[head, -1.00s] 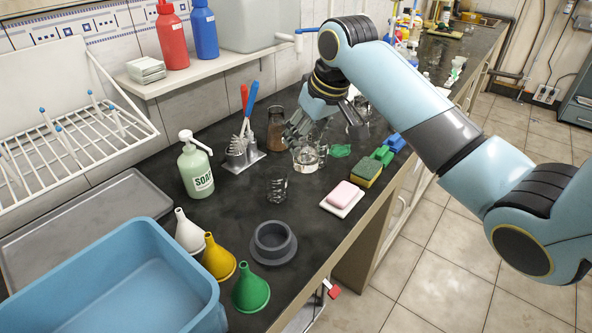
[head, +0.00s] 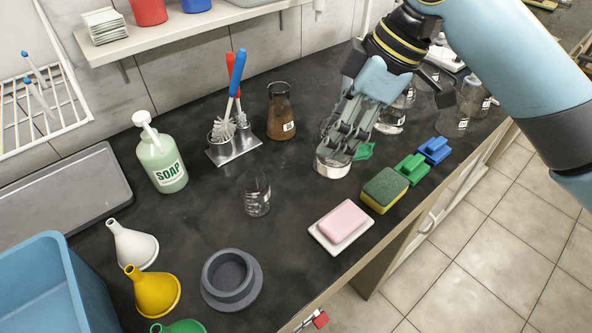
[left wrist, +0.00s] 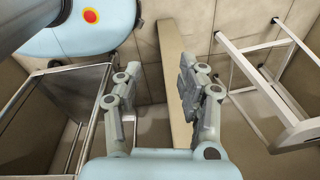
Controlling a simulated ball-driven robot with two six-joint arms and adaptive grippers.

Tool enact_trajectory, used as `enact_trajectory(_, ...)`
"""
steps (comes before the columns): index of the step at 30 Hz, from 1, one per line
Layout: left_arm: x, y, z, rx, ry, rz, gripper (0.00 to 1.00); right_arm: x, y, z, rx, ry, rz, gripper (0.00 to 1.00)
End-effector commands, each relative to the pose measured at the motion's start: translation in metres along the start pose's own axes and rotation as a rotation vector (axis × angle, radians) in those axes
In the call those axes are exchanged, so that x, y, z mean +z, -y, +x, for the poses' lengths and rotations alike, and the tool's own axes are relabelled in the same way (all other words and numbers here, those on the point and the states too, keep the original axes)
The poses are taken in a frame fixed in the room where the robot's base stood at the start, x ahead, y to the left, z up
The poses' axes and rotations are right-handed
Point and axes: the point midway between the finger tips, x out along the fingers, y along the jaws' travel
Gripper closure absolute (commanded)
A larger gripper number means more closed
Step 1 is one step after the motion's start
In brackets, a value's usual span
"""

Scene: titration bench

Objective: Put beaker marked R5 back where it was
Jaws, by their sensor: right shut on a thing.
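A clear glass beaker (head: 331,169) with pale contents stands on or just above the dark bench in the head view, right of the brown flask. My right gripper (head: 340,150) reaches down over it and is shut on it, its fingers hiding the upper part. No R5 mark can be read on it. My left gripper (left wrist: 160,105) shows in the left wrist view with its fingers wide apart and nothing between them, above the floor.
A small clear glass vessel (head: 256,193) stands left of the beaker, and a brown flask (head: 281,112) behind. More glassware (head: 453,122) stands at right. A sponge (head: 384,190) and pink soap (head: 342,222) line the front edge.

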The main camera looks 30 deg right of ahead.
Motion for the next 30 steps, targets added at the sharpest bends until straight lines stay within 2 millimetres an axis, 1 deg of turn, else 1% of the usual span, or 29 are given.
enact_trajectory(1, 0.001, 0.002, 0.003, -0.003, 0.000, 0.001, 0.60, 0.006, 0.003, 0.004, -0.002, 0.004, -0.002, 0.84)
enact_trajectory(4, 0.001, 0.003, 0.004, -0.003, 0.001, 0.001, 0.60, 0.013, 0.007, 0.008, -0.003, 0.003, -0.001, 0.84)
enact_trajectory(8, 0.002, 0.005, 0.005, -0.006, 0.001, 0.003, 0.60, 0.015, 0.006, 0.015, -0.001, -0.002, 0.002, 0.84)
enact_trajectory(11, 0.003, 0.009, 0.005, -0.011, 0.003, 0.005, 0.60, 0.007, -0.001, 0.028, 0.000, -0.005, 0.005, 0.84)
enact_trajectory(15, 0.004, 0.010, 0.004, -0.012, 0.005, 0.005, 0.60, -0.011, -0.019, 0.055, -0.004, -0.006, 0.005, 0.84)
enact_trajectory(21, 0.003, 0.006, 0.004, -0.007, 0.004, 0.003, 0.60, -0.032, -0.046, 0.092, -0.002, -0.002, 0.003, 0.84)
enact_trajectory(25, 0.003, 0.004, 0.004, -0.004, 0.004, 0.002, 0.60, -0.039, -0.056, 0.107, 0.000, 0.000, 0.002, 0.84)
enact_trajectory(28, 0.003, 0.002, 0.004, -0.003, 0.004, 0.002, 0.60, -0.042, -0.059, 0.112, 0.000, 0.000, 0.000, 0.84)
enact_trajectory(30, 0.003, 0.002, 0.003, -0.003, 0.004, 0.001, 0.60, -0.040, -0.059, 0.118, -0.001, 0.001, 0.002, 0.84)
